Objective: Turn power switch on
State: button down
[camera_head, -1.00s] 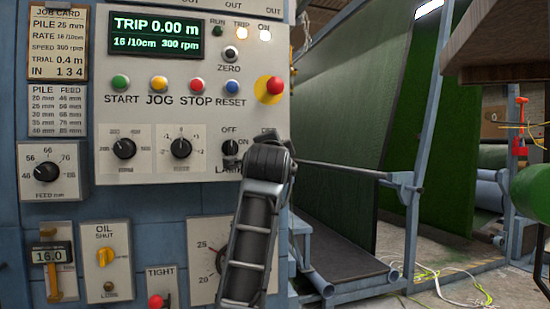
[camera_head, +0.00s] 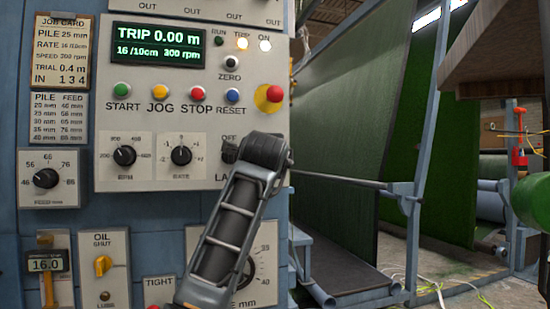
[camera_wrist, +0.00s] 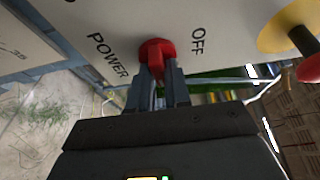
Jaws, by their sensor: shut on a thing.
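The power switch (camera_wrist: 157,46) is a red rotary knob on a pale panel in the wrist view. The words POWER and OFF are printed on either side of it. My gripper (camera_wrist: 158,74) is shut on the knob's grip, with one dark finger on each side. Part of the grip shows between the fingers, and which setting it points to is hard to tell. In the head view my arm covers the panel's lower right, and the switch and fingers are hidden behind it.
A yellow-and-red mushroom button (camera_head: 268,96) sits close above my arm; it also shows at the wrist view's upper right (camera_wrist: 288,27). The display (camera_head: 157,43) reads TRIP 0.00 m. Other knobs crowd the panel. Green turf (camera_head: 350,110) hangs to the right behind a blue frame.

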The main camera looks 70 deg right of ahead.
jog(key=shift+s, duration=0.1)
jog(key=c, duration=1.2)
grip_release()
jog(key=shift+o, duration=0.2)
jog(key=v, duration=0.7)
jog(key=shift+a, duration=0.3)
